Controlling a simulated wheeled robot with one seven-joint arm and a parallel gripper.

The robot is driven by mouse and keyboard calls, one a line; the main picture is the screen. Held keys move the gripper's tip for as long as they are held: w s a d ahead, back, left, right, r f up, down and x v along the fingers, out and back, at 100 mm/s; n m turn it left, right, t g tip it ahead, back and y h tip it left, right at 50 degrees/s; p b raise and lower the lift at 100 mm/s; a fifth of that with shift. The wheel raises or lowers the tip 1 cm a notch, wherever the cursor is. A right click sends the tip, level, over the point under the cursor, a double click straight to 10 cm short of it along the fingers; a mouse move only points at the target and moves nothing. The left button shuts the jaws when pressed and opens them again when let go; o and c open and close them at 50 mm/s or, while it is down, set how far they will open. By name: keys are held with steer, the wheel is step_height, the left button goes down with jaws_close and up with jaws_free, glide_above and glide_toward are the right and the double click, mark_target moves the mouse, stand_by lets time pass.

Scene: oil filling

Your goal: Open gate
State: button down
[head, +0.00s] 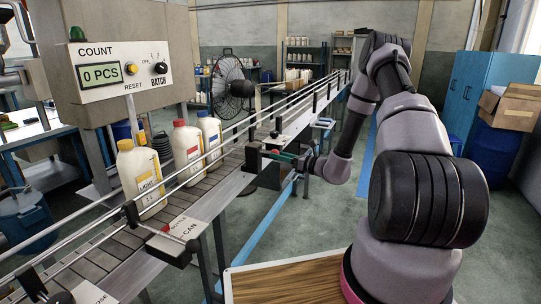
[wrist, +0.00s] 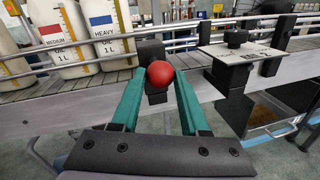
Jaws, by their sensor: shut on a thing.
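A red ball knob (wrist: 160,73) sits on a black block (wrist: 151,55) at the near side of the conveyor, in the middle of the wrist view. My gripper (wrist: 158,84) has its green fingers on either side of the knob and is shut on it. In the head view my gripper (head: 284,157) reaches the conveyor's near edge, and the knob is small and hard to make out there. Which part of the gate the knob moves is not clear from these views.
Bottles with yellow (head: 141,178), red (head: 187,148) and blue (head: 210,137) caps stand between rails on the conveyor (head: 225,188). A counter box (head: 117,72) reads 0 PCS. Another black bracket with a sign (wrist: 240,55) is right of my gripper. A wooden tabletop (head: 290,283) is in front.

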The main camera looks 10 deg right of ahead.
steer(key=w+d+v, duration=0.1)
steer(key=v, duration=0.7)
steer(key=shift+s+d, duration=0.2)
steer(key=shift+d, duration=0.25)
steer(key=shift+c, duration=2.2)
jaws_free()
steer(key=shift+d, duration=0.1)
steer(key=v, duration=1)
steer(key=shift+s+d, duration=0.2)
steer(key=shift+s, duration=0.1)
